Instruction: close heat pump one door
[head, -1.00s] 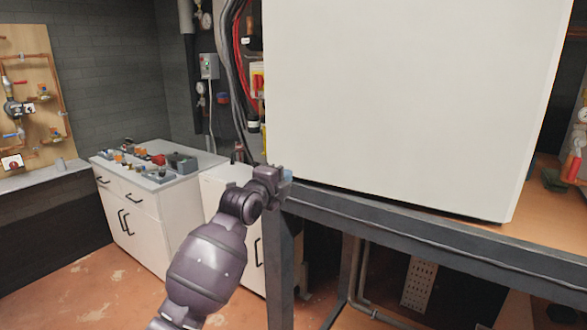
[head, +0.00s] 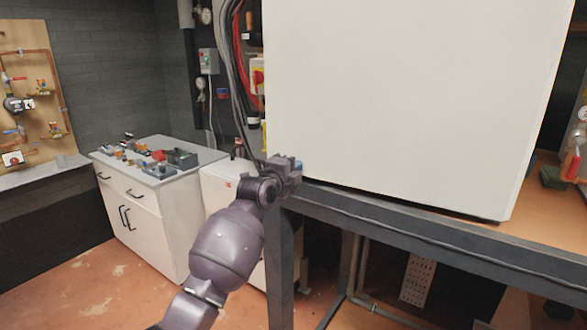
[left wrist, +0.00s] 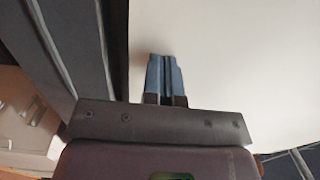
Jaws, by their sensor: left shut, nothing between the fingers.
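A large white panel (head: 410,100), seemingly the heat pump's door, fills the upper middle and right of the head view. Its lower edge lies just above a dark metal frame. My left gripper (head: 297,165) is at the panel's lower left corner, low and close to its face. In the left wrist view the blue fingers (left wrist: 165,72) are shut together and empty, with the white panel surface (left wrist: 230,50) behind them. I cannot tell whether the fingertips touch it. The panel's hinge and the pump's inside are hidden. My right gripper is not in view.
The dark metal frame (head: 430,235) runs under the panel, close below my left gripper. Cables and a red-yellow switch (head: 257,78) are left of the panel. A white cabinet (head: 150,215) with parts on top stands at left. Floor is clear at lower left.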

